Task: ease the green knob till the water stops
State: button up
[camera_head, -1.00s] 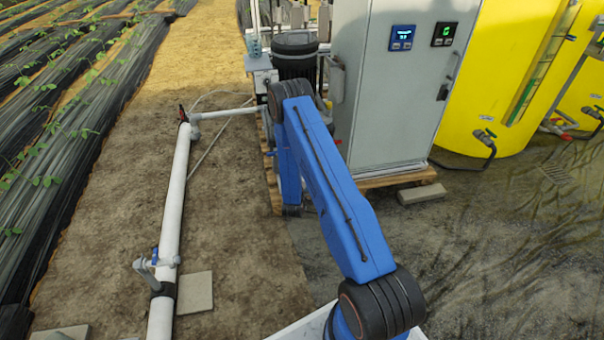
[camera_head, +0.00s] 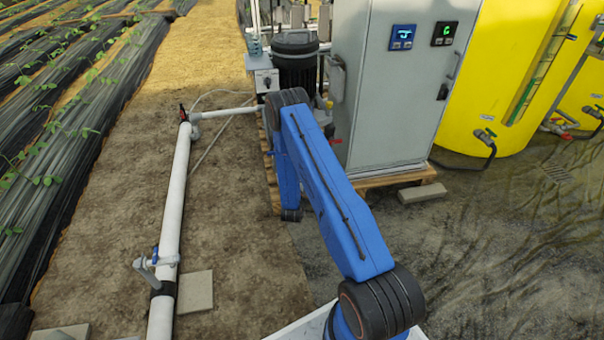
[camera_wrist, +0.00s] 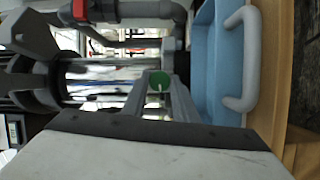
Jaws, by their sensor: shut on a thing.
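The green knob (camera_wrist: 159,81) is round with a pale line on its face, and shows in the middle of the wrist view. My gripper (camera_wrist: 160,92) has one finger on each side of the knob and is shut on it. A clear, shiny cylinder (camera_wrist: 105,80) lies behind and to the left of the knob in the wrist view. I cannot tell whether water runs in it. In the head view my blue arm reaches toward the skid, and the knob and gripper are hidden.
A light-blue tray (camera_wrist: 207,60) and a grey curved handle (camera_wrist: 236,100) are close on the right of the wrist view. A grey cabinet (camera_head: 385,100) and yellow tank (camera_head: 500,70) stand right of my arm. A white pipe (camera_head: 174,200) runs along the ground at left.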

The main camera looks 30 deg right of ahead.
jog(key=shift+a, duration=0.1)
jog(key=o, duration=1)
jog(key=shift+o, duration=0.2)
jog(key=shift+s, duration=0.1)
jog(key=v, duration=1.7)
jog(key=shift+a, duration=0.15)
